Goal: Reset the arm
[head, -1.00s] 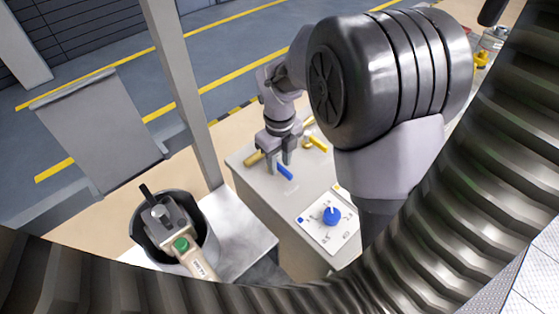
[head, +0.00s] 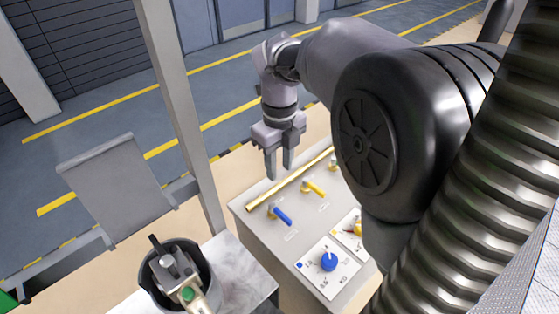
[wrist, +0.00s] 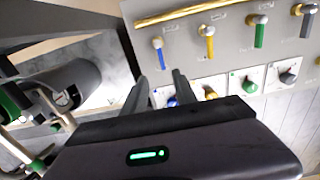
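My gripper (head: 279,165) is raised above the far edge of the grey panel (head: 246,213) in the head view. Its two fingers are apart with nothing between them. They also show in the wrist view (wrist: 160,88), pointing toward the panel. A blue lever (head: 281,215) and a yellow lever (head: 314,187) stand on the panel below, apart from the fingers. In the wrist view a green lever (wrist: 259,36) and a dark grey lever (wrist: 306,24) follow to the right. A blue knob (head: 328,261) sits on a white dial plate.
A brass pipe (head: 290,180) runs along the panel's far edge. A dark bucket (head: 207,268) holding a nozzle with a green button (head: 188,294) stands at lower left. A grey upright post (head: 180,90) rises left of my gripper.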

